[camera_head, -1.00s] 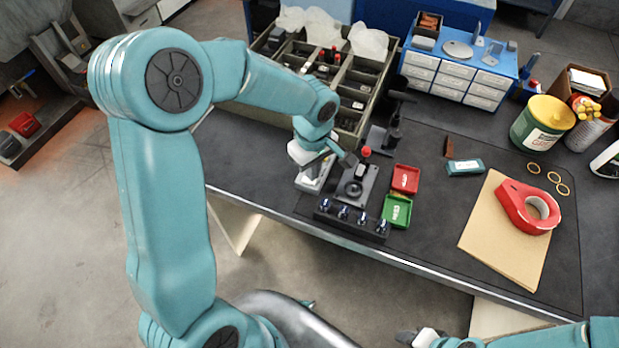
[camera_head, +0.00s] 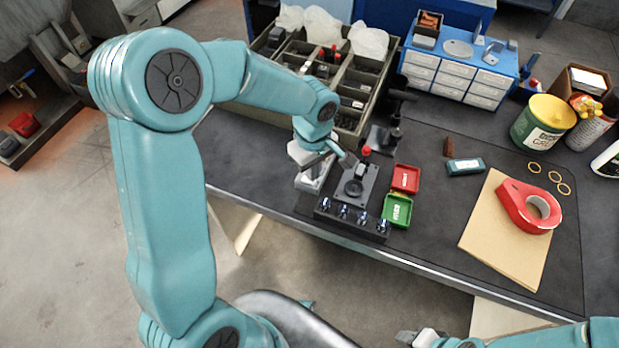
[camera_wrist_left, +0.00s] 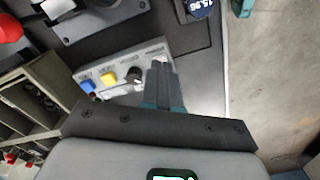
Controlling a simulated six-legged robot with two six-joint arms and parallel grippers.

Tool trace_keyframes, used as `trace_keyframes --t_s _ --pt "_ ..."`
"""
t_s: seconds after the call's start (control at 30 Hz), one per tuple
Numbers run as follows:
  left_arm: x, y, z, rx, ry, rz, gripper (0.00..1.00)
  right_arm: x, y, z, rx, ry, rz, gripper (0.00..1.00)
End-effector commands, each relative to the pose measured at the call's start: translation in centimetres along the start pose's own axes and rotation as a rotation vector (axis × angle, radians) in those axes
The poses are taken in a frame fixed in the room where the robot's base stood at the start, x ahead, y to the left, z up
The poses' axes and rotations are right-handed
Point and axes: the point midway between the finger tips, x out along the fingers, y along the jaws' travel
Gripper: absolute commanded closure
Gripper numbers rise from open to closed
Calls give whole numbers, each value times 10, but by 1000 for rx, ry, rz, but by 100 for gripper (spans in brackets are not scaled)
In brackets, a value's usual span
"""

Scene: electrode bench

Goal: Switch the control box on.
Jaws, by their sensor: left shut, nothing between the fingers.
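The control box (camera_wrist_left: 120,70) is a pale grey box on the bench. In the left wrist view its top carries a blue button (camera_wrist_left: 87,86), a yellow button (camera_wrist_left: 108,78) and a black switch or knob (camera_wrist_left: 134,75). In the head view the box (camera_head: 312,176) lies partly hidden under my left gripper (camera_head: 346,158). In the left wrist view the left fingers (camera_wrist_left: 160,72) are shut and empty, over the box just right of the black knob; I cannot tell whether they touch it. My right gripper (camera_head: 412,337) is at the bottom edge, its jaws unclear.
A divided bin (camera_head: 352,116) stands behind. The bench's right front holds brown sheets (camera_head: 500,250).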

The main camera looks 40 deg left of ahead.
Motion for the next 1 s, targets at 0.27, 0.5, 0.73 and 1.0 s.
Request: trace_keyframes --t_s 0.27,0.5,0.73,1.0 --pt "5 0 0 0 0 0 100 5 2 0 0 0 0 57" --pt "9 0 0 0 0 0 100 8 3 0 0 0 0 57" --pt "12 0 0 0 0 0 100 11 4 0 0 0 0 57" --pt "15 0 0 0 0 0 100 14 5 0 0 0 0 57"
